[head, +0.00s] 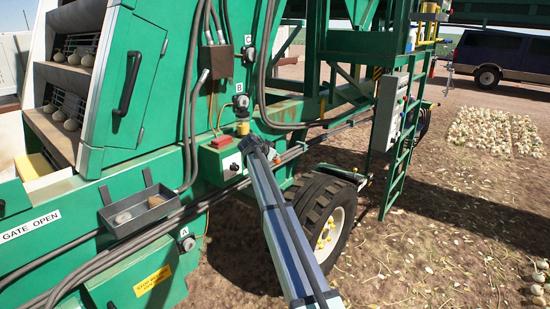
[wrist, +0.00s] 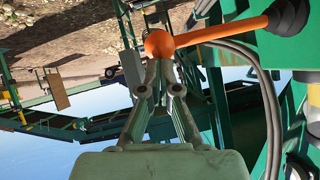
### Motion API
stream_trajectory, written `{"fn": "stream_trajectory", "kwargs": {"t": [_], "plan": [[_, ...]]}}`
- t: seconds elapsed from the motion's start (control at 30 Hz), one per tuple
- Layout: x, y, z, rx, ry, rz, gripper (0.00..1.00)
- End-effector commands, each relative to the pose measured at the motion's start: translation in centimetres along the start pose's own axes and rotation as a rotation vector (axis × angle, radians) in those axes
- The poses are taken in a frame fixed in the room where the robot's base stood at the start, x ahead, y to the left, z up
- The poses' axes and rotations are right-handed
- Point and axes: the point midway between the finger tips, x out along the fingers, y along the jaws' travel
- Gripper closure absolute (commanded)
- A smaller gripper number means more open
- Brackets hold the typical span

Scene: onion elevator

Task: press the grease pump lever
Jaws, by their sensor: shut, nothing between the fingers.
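The grease pump lever (wrist: 225,30) shows in the wrist view as an orange rod with a round ball knob (wrist: 159,43) at its left end. Its right end enters a black boot (wrist: 291,16) on the green machine. My gripper (wrist: 160,63) is shut and empty. Its fingertips overlap the lower edge of the knob in the picture; I cannot tell whether they touch it. In the head view my gripper (head: 256,148) is small and close to the green machine's side, near a box with a red top (head: 221,142). The lever is not clearly visible there.
The green machine (head: 120,150) fills the left, with a grey tray (head: 138,212) and black hoses along its side. A wheel (head: 325,222) stands right of my arm, and a green ladder (head: 405,140) beyond it. Open dirt lies to the right.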

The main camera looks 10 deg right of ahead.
Motion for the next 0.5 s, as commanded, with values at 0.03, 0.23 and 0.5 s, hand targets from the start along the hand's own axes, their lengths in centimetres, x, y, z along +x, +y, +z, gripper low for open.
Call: {"fn": "stream_trajectory", "kwargs": {"t": [0.03,0.23,0.5], "plan": [[0.3,0.3,0.6,0.010,0.000,-0.006,1.00],[0.5,0.5,0.8,0.038,0.000,-0.025,1.00],[1.6,1.2,2.4,0.107,0.000,-0.071,1.00]]}}
